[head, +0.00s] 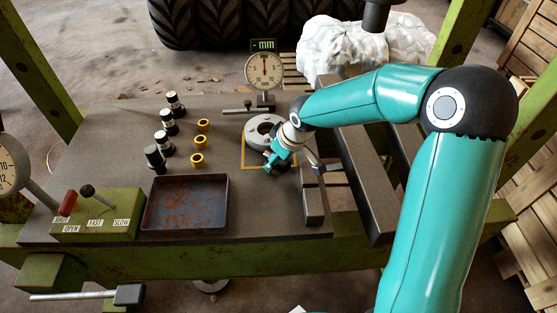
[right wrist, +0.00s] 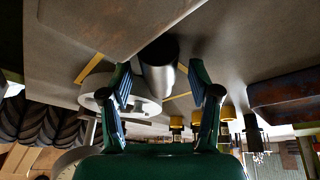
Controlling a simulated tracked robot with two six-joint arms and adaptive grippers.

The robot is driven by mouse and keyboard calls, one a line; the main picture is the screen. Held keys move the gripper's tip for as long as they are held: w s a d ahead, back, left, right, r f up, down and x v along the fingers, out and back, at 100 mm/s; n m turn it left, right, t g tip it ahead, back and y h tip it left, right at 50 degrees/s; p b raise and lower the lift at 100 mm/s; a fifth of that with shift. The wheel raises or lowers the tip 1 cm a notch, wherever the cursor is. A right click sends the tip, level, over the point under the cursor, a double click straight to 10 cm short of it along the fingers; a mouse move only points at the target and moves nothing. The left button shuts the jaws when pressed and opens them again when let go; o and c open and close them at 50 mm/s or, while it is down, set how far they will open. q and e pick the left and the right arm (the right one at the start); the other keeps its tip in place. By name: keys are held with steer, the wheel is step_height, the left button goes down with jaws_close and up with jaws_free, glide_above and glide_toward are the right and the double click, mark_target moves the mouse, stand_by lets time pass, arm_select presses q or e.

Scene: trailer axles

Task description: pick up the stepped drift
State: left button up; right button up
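The stepped drift, as far as I can tell, is the dark and silver cylinder (right wrist: 158,68) between my right fingers in the right wrist view. In the head view my right gripper (head: 277,163) points down over the bench, just in front of the grey ring, and largely hides what is below it. In the right wrist view the right gripper (right wrist: 159,82) has its fingers apart, one on each side of the cylinder, with visible gaps. My left gripper is not in view.
The grey ring (head: 263,131) lies inside a yellow outline, with a dial gauge (head: 264,72) behind. Yellow bushings (head: 198,160) and black-topped pins (head: 155,158) stand left. A rusty tray (head: 187,232) and lever box (head: 95,215) are in front. A dark block (head: 312,205) lies right.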

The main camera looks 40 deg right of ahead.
jaws_close()
